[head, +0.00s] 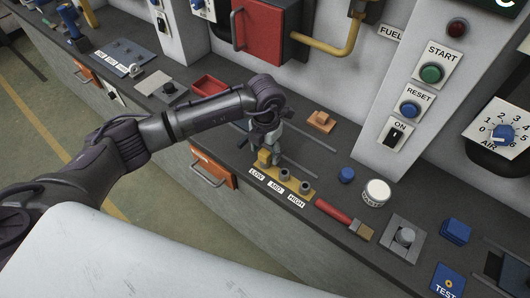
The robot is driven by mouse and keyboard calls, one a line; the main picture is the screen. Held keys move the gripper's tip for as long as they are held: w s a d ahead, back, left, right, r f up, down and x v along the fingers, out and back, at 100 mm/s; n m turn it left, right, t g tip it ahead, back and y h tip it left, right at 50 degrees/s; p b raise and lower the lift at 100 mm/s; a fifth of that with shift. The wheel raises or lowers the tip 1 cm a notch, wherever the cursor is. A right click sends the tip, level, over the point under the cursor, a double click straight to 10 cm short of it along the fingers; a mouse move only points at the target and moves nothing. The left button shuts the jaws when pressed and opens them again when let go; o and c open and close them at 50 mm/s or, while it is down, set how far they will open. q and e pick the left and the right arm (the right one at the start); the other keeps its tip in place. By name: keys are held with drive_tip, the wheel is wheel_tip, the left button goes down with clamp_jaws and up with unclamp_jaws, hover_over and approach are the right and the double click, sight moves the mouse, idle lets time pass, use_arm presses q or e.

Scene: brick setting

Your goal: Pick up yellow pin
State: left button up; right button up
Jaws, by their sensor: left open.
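The yellow pin (264,158) stands upright at the LOW end of a small yellow base (296,190) on the dark counter. LOW, MID and HIGH labels lie along the base's front. My left gripper (269,147) points down right at the pin, and its fingers partly cover the pin's back side. The gripper is open. I cannot tell whether the fingers touch the pin. My right gripper is not in view.
The wall column (395,110) rises behind.

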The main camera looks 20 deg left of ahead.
sight(265, 152)
use_arm(q)
drive_tip(key=shift+a+f+p, duration=0.1)
drive_tip(key=shift+f+p, duration=0.25)
drive_tip(key=shift+f, duration=1.3)
clamp_jaws()
